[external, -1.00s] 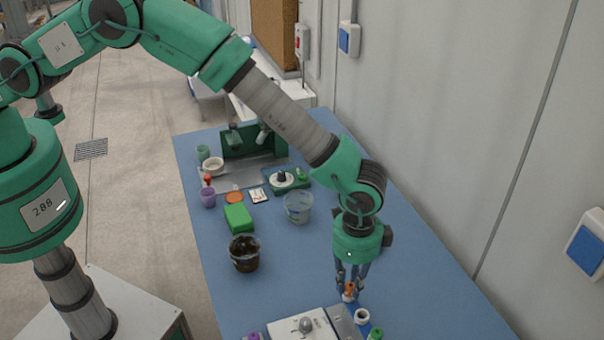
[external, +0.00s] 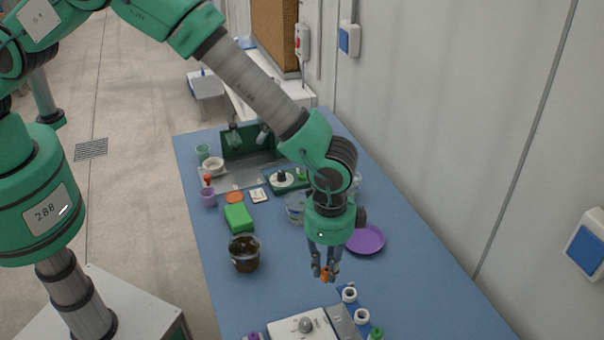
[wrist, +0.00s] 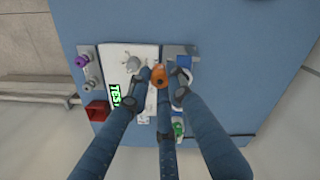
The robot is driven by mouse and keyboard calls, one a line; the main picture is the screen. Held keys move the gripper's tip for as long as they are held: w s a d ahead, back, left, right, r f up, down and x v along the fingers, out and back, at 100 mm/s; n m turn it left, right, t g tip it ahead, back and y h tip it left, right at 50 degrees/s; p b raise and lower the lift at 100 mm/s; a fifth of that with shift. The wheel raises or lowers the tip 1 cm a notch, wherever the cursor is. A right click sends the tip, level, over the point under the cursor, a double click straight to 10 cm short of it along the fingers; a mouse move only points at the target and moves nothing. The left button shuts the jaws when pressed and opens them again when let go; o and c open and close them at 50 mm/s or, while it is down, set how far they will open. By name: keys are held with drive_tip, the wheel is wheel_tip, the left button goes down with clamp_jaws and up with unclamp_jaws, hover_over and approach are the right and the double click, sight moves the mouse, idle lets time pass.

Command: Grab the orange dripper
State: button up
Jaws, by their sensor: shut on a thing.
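The orange dripper (external: 325,275) is held between the fingertips of my gripper (external: 324,268) in the external view. It hangs above the blue table, behind the blue holder strip (external: 355,305). In the wrist view the orange dripper (wrist: 160,77) shows between my fingers (wrist: 162,82), which are shut on it. Its lower part is hidden by the fingers and its own top. The holder strip has white round sockets (external: 349,294), and a green dripper (external: 376,333) stands at its near end.
A white board with a grey knob (external: 305,325) lies left of the strip. A purple plate (external: 365,240) lies right of my gripper. A dark-filled tub (external: 244,254), a green block (external: 238,218) and a clear tub (external: 294,207) stand farther back.

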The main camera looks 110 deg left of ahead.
drive_tip(key=s+d+b, duration=0.1)
drive_tip(key=s, duration=0.9)
drive_tip(key=shift+d+r, duration=0.4)
drive_tip(key=shift+r, duration=0.05)
drive_tip(key=shift+a, duration=0.1)
